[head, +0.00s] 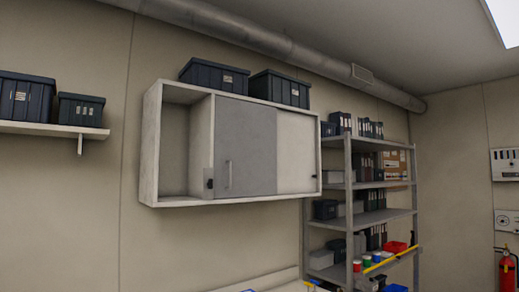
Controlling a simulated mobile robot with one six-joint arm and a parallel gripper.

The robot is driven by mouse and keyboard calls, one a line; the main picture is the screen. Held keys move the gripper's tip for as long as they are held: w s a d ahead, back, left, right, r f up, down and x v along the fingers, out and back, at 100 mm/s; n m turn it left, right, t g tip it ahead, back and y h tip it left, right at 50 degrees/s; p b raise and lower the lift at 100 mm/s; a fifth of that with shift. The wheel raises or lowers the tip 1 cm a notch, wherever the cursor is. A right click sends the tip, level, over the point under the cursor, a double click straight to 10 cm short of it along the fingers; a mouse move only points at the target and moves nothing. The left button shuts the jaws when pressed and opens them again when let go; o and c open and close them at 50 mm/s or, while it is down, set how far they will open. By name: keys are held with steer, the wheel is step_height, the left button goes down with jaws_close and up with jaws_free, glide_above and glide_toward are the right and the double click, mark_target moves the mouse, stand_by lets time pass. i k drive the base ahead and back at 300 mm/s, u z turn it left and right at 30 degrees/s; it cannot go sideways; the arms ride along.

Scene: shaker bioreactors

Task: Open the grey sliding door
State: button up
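A white wall cabinet (182,201) hangs in the middle of the head view. Its grey sliding door (250,150) covers the middle of the front. A slim vertical handle (228,174) is near the door's left edge. A small dark fitting (209,184) sits just left of the door. The left part of the cabinet is uncovered and its compartment (182,145) looks empty. A white panel (297,152) covers the right part; what lies behind it and the grey door is hidden. My gripper is not in view.
Dark bins (213,75) stand on the cabinet. A wall shelf (50,128) with more bins is at left. A loaded metal rack (383,217) stands close on the right, with a yellow bar (385,262) jutting out low. The wall below the cabinet is clear.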

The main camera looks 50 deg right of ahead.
mark_target(245, 138)
steer(key=z, duration=4.3)
steer(key=i, duration=0.1)
steer(key=u, duration=2.9)
steer(key=i, duration=0.6)
steer(key=z, duration=0.15)
steer(key=k, duration=0.6)
steer(key=u, duration=0.05)
